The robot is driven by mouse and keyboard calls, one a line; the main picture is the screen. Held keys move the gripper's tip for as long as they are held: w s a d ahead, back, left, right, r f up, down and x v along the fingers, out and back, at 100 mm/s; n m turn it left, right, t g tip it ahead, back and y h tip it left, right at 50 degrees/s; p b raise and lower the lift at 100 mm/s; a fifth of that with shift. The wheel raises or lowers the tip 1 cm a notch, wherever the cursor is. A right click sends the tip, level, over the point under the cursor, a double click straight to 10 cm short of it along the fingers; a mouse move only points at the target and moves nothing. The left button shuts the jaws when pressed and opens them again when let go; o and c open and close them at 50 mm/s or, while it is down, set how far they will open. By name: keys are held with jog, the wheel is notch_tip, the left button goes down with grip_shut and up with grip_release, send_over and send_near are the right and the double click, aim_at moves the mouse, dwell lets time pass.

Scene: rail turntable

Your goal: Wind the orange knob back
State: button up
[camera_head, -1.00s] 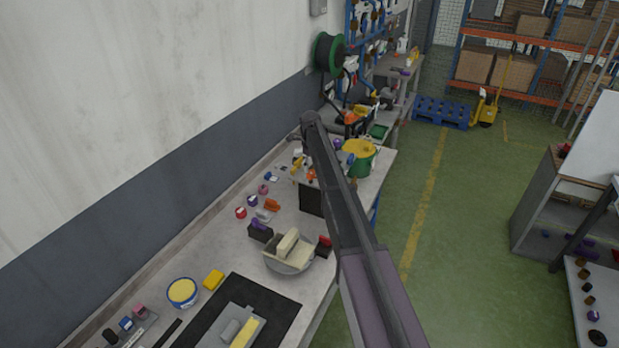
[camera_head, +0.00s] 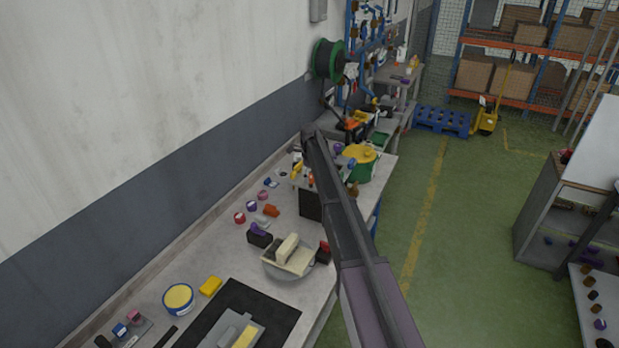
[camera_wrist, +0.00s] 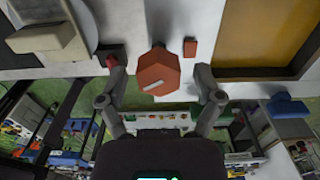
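The orange knob (camera_wrist: 158,72) is in the upper middle of the wrist view. It is a faceted orange-red piece with a short white bar on its near face. My gripper (camera_wrist: 161,80) is open, with one finger to the left of the knob and one to the right. Gaps show between the knob and both fingers, and I see no contact. In the head view my arm crosses the bench, and my gripper is not clearly visible there. I cannot tell for certain which small orange piece in that view is the knob.
A round plate with a cream block (camera_head: 289,248) sits on the bench (camera_head: 225,235); a similar cream block (camera_wrist: 48,36) shows in the wrist view. A yellow-topped tin (camera_head: 178,298), a yellow block (camera_head: 210,286) and a green bucket (camera_head: 362,170) stand nearby.

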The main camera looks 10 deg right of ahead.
jog(key=c, duration=0.9)
jog(key=shift+a, duration=0.25)
jog(key=shift+c, duration=0.2)
jog(key=shift+d, duration=0.2)
